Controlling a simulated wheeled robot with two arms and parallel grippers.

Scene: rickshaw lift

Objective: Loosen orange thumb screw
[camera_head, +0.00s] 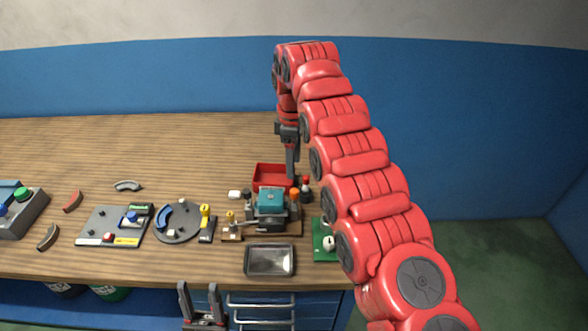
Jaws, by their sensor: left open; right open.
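A small orange knob (295,192), which looks like the orange thumb screw, sits at the right side of a grey fixture (267,217) that holds a teal block (270,198). My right gripper (291,177) points down, with its fingertips just above or behind the orange knob. Its fingers look close together from this angle, with nothing seen between them. I cannot tell whether they touch the knob. My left gripper (199,289) is open and empty at the bottom edge, in front of the bench, with its fingers pointing up.
A red bin (262,171) stands behind the fixture. A small red-topped piece (306,181) stands right of the knob. A metal tray (269,260) lies in front, and a green board (321,250) lies to the right. Panels and loose pieces fill the left; the back left bench is clear.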

